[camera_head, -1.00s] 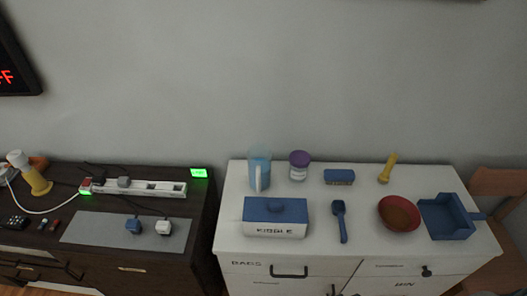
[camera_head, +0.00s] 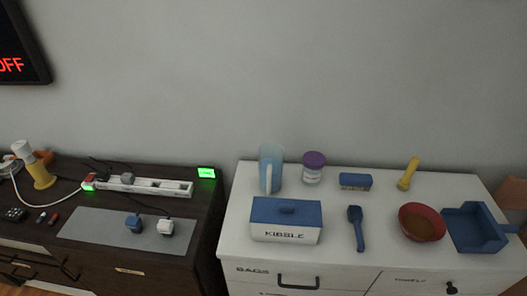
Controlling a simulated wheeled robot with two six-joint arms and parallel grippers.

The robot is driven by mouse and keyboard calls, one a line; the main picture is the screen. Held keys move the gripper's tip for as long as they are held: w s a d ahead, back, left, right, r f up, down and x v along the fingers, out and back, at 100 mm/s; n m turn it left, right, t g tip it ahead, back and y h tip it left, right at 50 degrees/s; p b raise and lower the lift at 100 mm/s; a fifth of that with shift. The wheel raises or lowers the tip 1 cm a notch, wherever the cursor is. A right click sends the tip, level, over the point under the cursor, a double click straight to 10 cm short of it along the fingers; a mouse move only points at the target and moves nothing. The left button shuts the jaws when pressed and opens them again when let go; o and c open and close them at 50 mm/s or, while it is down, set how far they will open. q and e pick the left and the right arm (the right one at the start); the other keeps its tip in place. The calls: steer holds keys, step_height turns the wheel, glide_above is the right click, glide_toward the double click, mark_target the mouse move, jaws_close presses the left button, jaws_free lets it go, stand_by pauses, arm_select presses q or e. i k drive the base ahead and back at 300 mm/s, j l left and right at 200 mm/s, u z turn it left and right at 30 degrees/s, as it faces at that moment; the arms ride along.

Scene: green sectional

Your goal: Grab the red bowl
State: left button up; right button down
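The red bowl (camera_head: 422,222) sits upright on the white cabinet (camera_head: 335,254) toward its right side. Its inside looks brownish; I cannot tell whether it holds anything. It stands between a blue scoop (camera_head: 357,229) on its left and a blue dustpan-like tray (camera_head: 475,228) close on its right. Neither of my grippers shows in the head view.
A blue-lidded kibble box (camera_head: 286,220), a blue pitcher (camera_head: 270,169), a purple-lidded jar (camera_head: 313,168), a blue block (camera_head: 355,181) and a yellow flashlight-like object (camera_head: 408,174) share the cabinet top. A dark cabinet (camera_head: 113,262) with a power strip (camera_head: 140,186) stands left. A wall is behind.

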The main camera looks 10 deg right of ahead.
mark_target(420, 223)
steer(key=z, duration=1.7)
